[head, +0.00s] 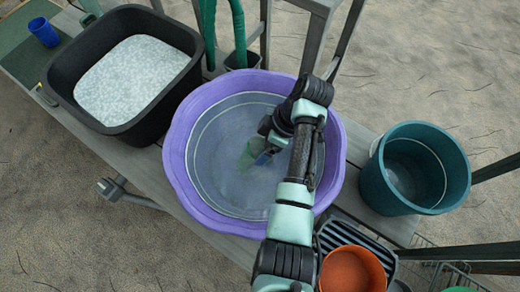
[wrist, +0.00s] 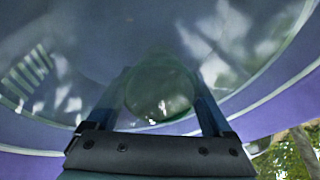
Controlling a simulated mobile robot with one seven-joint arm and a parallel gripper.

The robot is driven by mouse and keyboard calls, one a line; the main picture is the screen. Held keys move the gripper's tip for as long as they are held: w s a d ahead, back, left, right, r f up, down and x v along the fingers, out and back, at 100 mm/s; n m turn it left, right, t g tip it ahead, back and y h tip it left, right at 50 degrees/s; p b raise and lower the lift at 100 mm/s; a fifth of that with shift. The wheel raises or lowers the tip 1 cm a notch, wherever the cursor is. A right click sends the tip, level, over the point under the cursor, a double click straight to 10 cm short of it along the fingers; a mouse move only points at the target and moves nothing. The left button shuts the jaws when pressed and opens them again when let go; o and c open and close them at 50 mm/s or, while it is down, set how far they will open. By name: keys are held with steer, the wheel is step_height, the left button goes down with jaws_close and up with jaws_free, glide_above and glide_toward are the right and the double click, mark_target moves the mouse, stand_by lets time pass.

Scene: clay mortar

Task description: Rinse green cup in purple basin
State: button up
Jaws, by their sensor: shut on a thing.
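The purple basin (head: 178,178) stands in the middle of the table and holds clear water. My gripper (head: 262,158) reaches down into the basin and is shut on the green cup (head: 247,154). The cup is at the water, tilted, and looks at least partly under the surface. In the wrist view the green cup (wrist: 160,92) sits between the two fingers of my gripper (wrist: 160,100), with the basin wall (wrist: 285,85) around it. My arm hides part of the basin's right side.
A black tub (head: 62,85) with white foamy content stands left of the basin, a blue cup (head: 43,32) beyond it. A teal bucket (head: 400,190) stands to the right. A dish rack (head: 340,236) and an orange pot (head: 352,270) are at the front right. Green hoses (head: 239,35) stand behind.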

steer(key=shift+a, duration=0.3)
steer(key=shift+d, duration=1.25)
steer(key=shift+a+p, duration=0.3)
steer(key=shift+a, duration=0.95)
steer(key=shift+d, duration=1.25)
steer(key=shift+a+p, duration=0.3)
steer(key=shift+a, duration=0.95)
steer(key=shift+d, duration=0.65)
steer(key=shift+r, duration=0.1)
step_height(320, 180, up, 20)
steer(key=p, duration=1.8)
steer(key=shift+p, duration=0.3)
